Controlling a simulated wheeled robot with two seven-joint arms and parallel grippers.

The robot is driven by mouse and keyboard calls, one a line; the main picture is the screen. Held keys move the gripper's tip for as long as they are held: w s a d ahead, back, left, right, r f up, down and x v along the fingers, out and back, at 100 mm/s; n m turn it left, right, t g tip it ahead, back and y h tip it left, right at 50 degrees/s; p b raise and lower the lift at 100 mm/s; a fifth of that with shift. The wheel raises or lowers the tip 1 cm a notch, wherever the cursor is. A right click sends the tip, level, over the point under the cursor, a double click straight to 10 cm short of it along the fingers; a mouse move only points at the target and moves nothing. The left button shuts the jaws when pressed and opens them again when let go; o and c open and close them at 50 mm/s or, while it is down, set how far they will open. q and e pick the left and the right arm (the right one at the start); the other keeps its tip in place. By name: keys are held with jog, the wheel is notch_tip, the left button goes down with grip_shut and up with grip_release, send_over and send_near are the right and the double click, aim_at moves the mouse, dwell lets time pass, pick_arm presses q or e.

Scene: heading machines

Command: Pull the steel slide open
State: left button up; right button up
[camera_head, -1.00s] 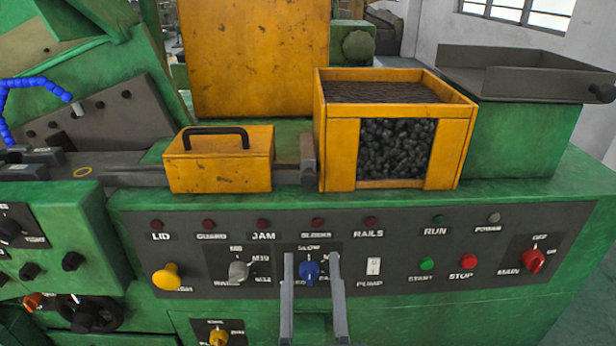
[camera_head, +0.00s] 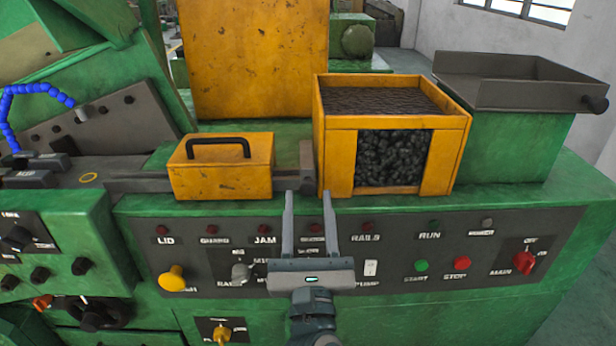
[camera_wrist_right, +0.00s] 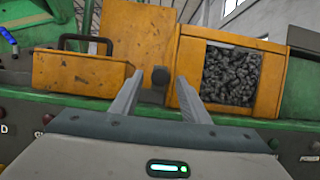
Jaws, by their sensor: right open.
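The steel slide is a grey bar (camera_head: 140,183) running along the green bench behind and beside the yellow lidded box. Its right end carries an upright grey end piece (camera_head: 307,160), between the yellow box and the yellow crate. My left gripper is out of view.
The yellow box (camera_head: 221,178) with a black handle stands left of the end piece. The yellow crate (camera_head: 341,160) of dark parts stands close on its right. A control panel (camera_head: 400,250) with knobs and buttons lies below. A grey tray (camera_head: 500,85) is at far right.

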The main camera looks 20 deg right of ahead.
aim_at(308, 191)
jog(key=shift+p+x, duration=0.6)
jog(key=shift+x, duration=1.6)
grip_shut()
